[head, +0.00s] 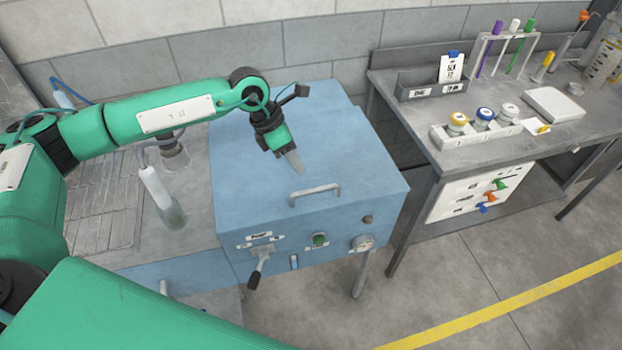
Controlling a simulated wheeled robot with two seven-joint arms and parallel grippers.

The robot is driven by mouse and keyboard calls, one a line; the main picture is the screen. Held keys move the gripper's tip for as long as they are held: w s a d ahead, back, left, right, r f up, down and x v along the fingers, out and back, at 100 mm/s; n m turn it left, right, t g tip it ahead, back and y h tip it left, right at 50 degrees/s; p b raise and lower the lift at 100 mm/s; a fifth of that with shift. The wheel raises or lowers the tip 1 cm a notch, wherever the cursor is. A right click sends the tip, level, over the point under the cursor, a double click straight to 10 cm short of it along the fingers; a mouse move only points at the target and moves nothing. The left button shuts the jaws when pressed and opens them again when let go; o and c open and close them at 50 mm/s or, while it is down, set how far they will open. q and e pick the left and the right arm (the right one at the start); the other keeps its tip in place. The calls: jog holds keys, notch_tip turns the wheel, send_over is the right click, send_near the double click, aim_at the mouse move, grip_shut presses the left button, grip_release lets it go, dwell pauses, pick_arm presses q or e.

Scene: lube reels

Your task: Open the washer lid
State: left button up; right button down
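The blue washer lid (345,155) is down on the blue washer box (330,225). A grey bar handle (315,194) is fixed on the lid near its front edge. My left gripper (296,163) is above the lid, behind the handle and apart from it in the picture. It points down toward the front. Its fingers look close together, but I cannot tell whether they are open or shut. My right gripper is not in view.
The washer front has a black-tipped lever (256,270), a green button (320,239) and a dial (363,243). A steel drainboard (110,205) with a bottle (160,190) is at left. A grey bench (490,150) with jars and tubes stands at right.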

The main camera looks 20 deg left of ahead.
pick_arm(q)
jog(key=p+x, duration=0.2)
jog(key=x, duration=0.7)
jog(key=shift+f+p, duration=0.15)
jog(key=shift+p, duration=0.2)
grip_shut()
